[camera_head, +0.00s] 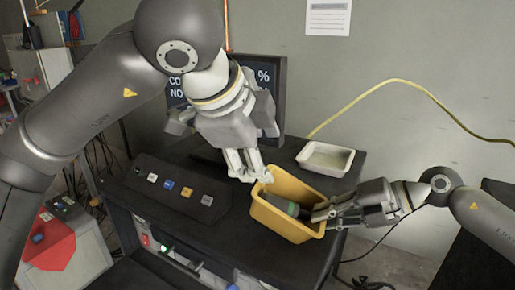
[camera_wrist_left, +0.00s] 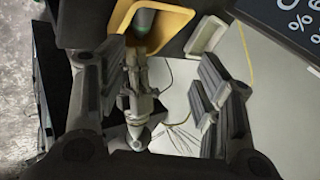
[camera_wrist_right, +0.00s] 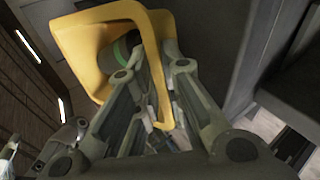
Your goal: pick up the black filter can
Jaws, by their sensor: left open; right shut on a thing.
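The black filter can (camera_head: 293,208), dark with a green band, lies inside a yellow bin (camera_head: 262,212) on the black bench. It also shows in the left wrist view (camera_wrist_left: 143,20) and partly in the right wrist view (camera_wrist_right: 124,48). My left gripper (camera_head: 250,172) is open and empty, pointing down above the bin's back left edge, apart from the can. My right gripper (camera_head: 316,212) is shut on the wall of the yellow bin at its right side; the wall runs between its fingers in the right wrist view. The can's lower part is hidden.
A white tray (camera_head: 326,158) stands behind the bin. A button panel (camera_head: 176,187) lies left of it, and a dark screen (camera_head: 268,70) stands behind my left gripper. A yellow hose (camera_head: 395,82) hangs at the wall. The bench's front edge is close to the bin.

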